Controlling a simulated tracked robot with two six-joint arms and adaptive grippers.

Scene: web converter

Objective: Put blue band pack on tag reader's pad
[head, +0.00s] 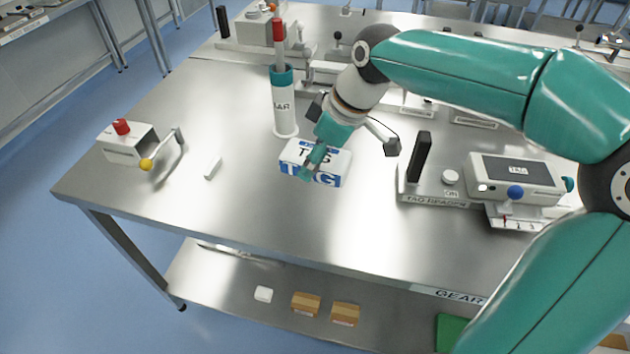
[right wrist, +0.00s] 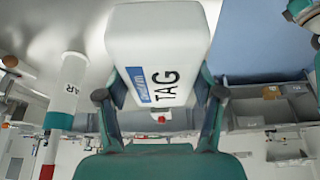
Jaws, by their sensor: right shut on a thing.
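The blue band pack (head: 331,168), a white box with a blue band and TAG lettering, is left of centre on the near half of the metal table in the head view. My right gripper (head: 314,160) is shut on it from above, with a finger across its near side. In the right wrist view the pack (right wrist: 160,40) sits between the two fingers of the gripper (right wrist: 160,94). I cannot tell whether the pack touches the table. The tag reader (head: 432,196), a grey base with a black post, stands to the right of the pack. My left gripper is not in view.
A white and teal cylinder (head: 285,115) with a red top stands just behind the pack. A box with a red button (head: 128,145) and a small white block (head: 213,169) are at left. A screen device (head: 517,178) adjoins the reader. The table's front is clear.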

